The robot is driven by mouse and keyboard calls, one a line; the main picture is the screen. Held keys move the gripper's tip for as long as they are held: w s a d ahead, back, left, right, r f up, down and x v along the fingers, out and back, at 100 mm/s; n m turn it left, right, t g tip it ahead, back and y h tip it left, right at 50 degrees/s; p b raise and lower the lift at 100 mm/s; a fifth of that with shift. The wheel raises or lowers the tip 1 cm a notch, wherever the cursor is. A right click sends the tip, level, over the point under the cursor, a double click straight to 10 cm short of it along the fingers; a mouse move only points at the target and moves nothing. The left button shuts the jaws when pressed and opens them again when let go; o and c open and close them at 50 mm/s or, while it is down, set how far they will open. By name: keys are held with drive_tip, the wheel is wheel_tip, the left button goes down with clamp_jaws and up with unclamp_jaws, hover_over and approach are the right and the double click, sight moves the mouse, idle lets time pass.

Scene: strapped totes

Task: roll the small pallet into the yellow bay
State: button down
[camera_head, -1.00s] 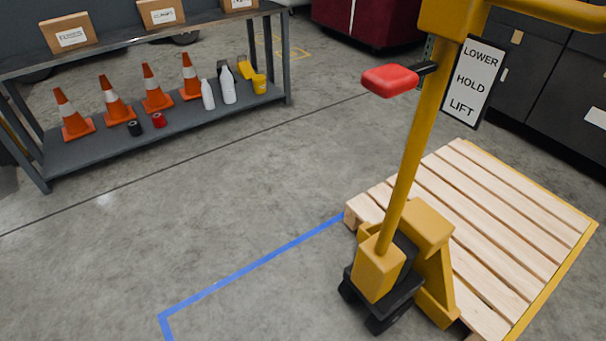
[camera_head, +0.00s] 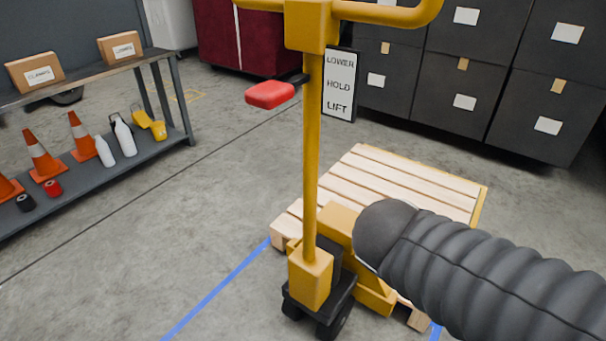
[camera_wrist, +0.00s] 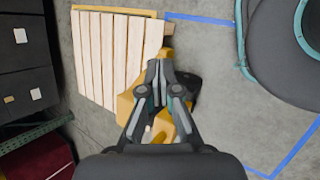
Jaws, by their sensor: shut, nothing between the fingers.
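The small pallet (camera_head: 385,183) is light slatted wood, low on the floor behind the yellow pallet jack (camera_head: 312,150). The jack's body stands at the pallet's near end, with its forks hidden. Its upright carries a yellow handle bar (camera_head: 385,12), a red lever (camera_head: 270,94) and a LOWER/HOLD/LIFT sign (camera_head: 340,86). Yellow edging (camera_head: 480,205) runs along the pallet's far and right sides; I cannot tell whether it is floor tape. In the wrist view, my gripper (camera_wrist: 164,75) is shut and empty, over the jack's body and beside the pallet (camera_wrist: 115,55).
Blue floor tape (camera_head: 215,290) runs beside the jack. A shelf (camera_head: 110,165) with cones and bottles stands left. Dark bins (camera_head: 465,70) stand behind the pallet, and a red bin (camera_head: 240,45) stands further back. The floor between shelf and jack is clear.

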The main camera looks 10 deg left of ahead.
drive_tip(key=w+a+r+n+t+h, duration=0.2)
drive_tip(key=w+a+n+t, duration=0.15)
drive_tip(key=a+n, duration=0.35)
drive_tip(key=n+t+y+b, duration=0.1)
drive_tip(key=n+t+y, duration=0.4)
drive_tip(key=n+t, duration=0.65)
approach(309, 164)
drive_tip(key=shift+n+g, duration=0.65)
drive_tip(key=shift+g, duration=0.25)
drive_tip(key=w, duration=0.2)
drive_tip(key=w+r, duration=0.1)
drive_tip(key=w, duration=0.1)
drive_tip(key=w+d, duration=0.1)
drive_tip(key=w, duration=0.2)
drive_tip(key=shift+r, duration=0.2)
drive_tip(key=shift+w, duration=0.1)
